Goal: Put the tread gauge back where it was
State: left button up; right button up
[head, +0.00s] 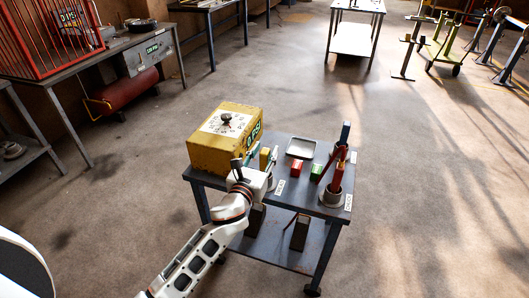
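My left arm reaches up from the bottom to the near left part of a dark work cart (308,204). My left gripper (257,163) is small in view, just right of a yellow box. Thin upright pieces, one yellow (265,157), show at its fingers; I cannot tell whether they are held. No item can be made out for certain as the tread gauge. My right gripper is not in view.
The yellow box (218,158) with a dial on top fills the cart's left end. A red block (297,169), a green block (316,172) and a metal tray (301,147) sit mid-cart. A bench with a red cage (42,38) stands at left.

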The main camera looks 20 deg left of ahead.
pick_arm(q)
jog(key=s, duration=1.2)
jog(key=s+f+n+g+h, duration=0.1)
jog(key=s+f+n+g, duration=0.2)
jog(key=s+f+n, duration=0.7)
jog(key=s+f+n+g+h, duration=0.1)
jog(key=s+f+n+g, duration=0.3)
jog(key=s+f+n, duration=0.6)
notch_tip(320, 180, down, 4)
jog(key=n, duration=1.2)
jog(key=shift+s+a, duration=0.2)
jog(key=shift+s, duration=0.1)
jog(key=shift+c, duration=0.9)
jog(key=shift+a, duration=0.1)
